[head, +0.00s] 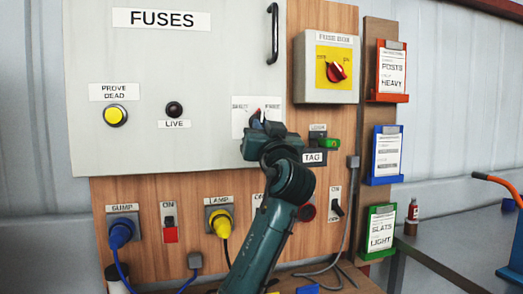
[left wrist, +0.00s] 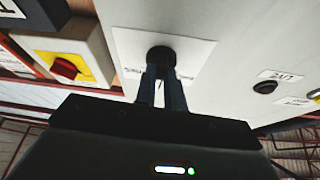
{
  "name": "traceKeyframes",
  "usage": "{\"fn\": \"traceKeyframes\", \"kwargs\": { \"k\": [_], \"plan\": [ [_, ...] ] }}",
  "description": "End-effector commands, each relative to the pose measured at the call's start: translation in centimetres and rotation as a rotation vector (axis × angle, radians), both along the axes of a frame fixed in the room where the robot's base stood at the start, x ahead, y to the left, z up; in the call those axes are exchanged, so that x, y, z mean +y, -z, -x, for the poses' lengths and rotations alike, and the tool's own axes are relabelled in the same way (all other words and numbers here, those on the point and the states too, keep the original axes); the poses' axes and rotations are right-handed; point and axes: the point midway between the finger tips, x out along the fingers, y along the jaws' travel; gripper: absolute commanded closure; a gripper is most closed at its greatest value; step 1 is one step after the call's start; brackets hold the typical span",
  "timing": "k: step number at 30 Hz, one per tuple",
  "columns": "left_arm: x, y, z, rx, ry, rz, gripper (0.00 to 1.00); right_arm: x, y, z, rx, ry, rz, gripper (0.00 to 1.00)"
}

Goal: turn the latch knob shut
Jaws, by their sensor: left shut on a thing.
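The dark latch knob (left wrist: 161,54) sits on a white label plate on the grey FUSES cabinet door (head: 190,60). In the left wrist view both fingers of my left gripper (left wrist: 161,78) are closed around it. In the head view my left gripper (head: 262,124) covers most of the knob, and only a small red mark shows above the fingers. The label plate (head: 240,108) has words on both sides, too small to read surely. The knob's exact angle is hidden. My right gripper is not in view.
A fuse box (head: 312,85) with a red rotary switch (head: 336,72) is close right of my gripper. A TAG holder (head: 313,157) with a green piece is just below right. A door handle (head: 272,35) is above. Plugs, cables and switches line the lower board.

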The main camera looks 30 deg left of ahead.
Motion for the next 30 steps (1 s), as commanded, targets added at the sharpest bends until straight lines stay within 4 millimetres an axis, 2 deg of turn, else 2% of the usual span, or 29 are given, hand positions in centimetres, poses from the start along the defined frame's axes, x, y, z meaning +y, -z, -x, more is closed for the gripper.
{"fn": "traceKeyframes", "kwargs": {
  "k": [1,9,18,30],
  "plan": [
    [-0.1,0.7,-0.1,-0.035,0.003,0.033,1.0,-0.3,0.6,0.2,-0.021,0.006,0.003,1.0],
    [-0.4,0.4,-0.3,-0.229,0.004,0.199,1.0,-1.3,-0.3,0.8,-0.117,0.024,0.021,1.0],
    [-0.5,-0.1,-0.5,-0.437,0.002,0.374,1.0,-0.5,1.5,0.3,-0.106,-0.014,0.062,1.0],
    [-0.6,-0.5,-0.6,-0.635,0.002,0.54,1.0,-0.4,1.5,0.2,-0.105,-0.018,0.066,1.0]
  ]
}}
